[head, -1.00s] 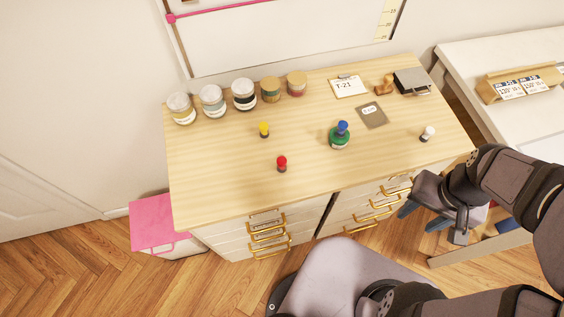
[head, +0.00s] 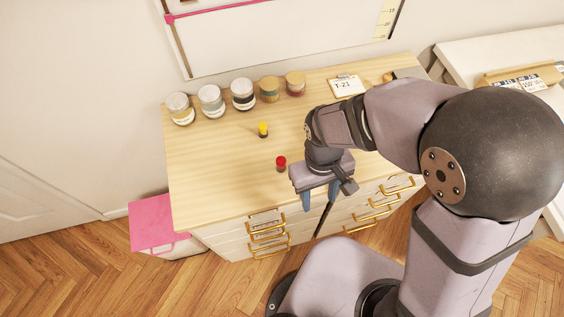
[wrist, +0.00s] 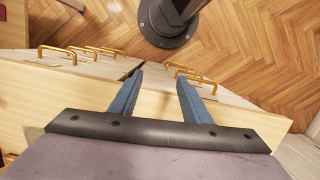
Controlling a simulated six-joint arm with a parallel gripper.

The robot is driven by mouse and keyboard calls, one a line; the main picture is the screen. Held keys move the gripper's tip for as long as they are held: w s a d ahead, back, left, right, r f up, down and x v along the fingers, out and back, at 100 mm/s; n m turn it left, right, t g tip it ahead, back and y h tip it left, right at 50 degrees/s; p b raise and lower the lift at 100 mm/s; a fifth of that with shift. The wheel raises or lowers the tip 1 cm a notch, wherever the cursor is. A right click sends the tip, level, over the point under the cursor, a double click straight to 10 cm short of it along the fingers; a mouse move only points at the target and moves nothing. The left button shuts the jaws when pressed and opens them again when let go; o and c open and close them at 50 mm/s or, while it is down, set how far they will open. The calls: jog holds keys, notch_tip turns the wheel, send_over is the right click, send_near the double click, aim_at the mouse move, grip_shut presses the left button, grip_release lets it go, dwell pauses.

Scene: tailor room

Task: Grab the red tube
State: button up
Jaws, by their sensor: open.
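The red tube (head: 281,163) stands upright on the light wooden cabinet top (head: 215,185), near its front middle. It is small, with a rounded red top and a darker lower part. My gripper (head: 319,202) is just to the right of it and closer to the front edge, its blue fingers apart and empty. In the wrist view my gripper (wrist: 157,88) points over the cabinet's front edge, with drawers and floor below. The red tube does not show in the wrist view.
A yellow tube (head: 263,130) stands behind the red one. Several lidded jars (head: 243,95) line the back edge. A clipboard marked T-21 (head: 347,86) lies at the back right. My arm hides the right part of the top. The left part is clear.

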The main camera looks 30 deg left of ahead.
aim_at(281, 161)
jog(key=shift+m+t+y, duration=0.3)
jog(key=shift+m+y, duration=0.1)
jog(key=shift+m, duration=0.1)
jog(key=a, duration=0.3)
jog(key=w+a, duration=0.1)
jog(key=a, duration=0.5)
jog(key=shift+w+a, duration=0.2)
jog(key=shift+w, duration=0.2)
jog(key=w+a+r+m, duration=0.2)
jog(key=a+m, duration=0.1)
jog(key=w+a+r+m+y, duration=0.1)
jog(key=a+r, duration=0.1)
jog(key=shift+w+a+t, duration=0.15)
jog(key=shift+w+t, duration=0.15)
jog(key=shift+t, duration=0.1)
jog(key=m, duration=0.4)
jog(key=shift+s+d+m, duration=0.2)
jog(key=shift+d+m, duration=0.1)
jog(key=shift+f+p, duration=0.4)
jog(key=shift+f, duration=0.7)
jog(key=shift+w+d+f+p, duration=0.1)
jog(key=shift+d+f+p, duration=0.1)
jog(key=shift+f+p, duration=0.2)
notch_tip(281, 161, down, 3)
jog(key=shift+w+d+r+p, duration=0.1)
jog(key=shift+w+d+p, duration=0.05)
jog(key=shift+p, duration=0.55)
jog(key=shift+f, duration=0.75)
grip_shut()
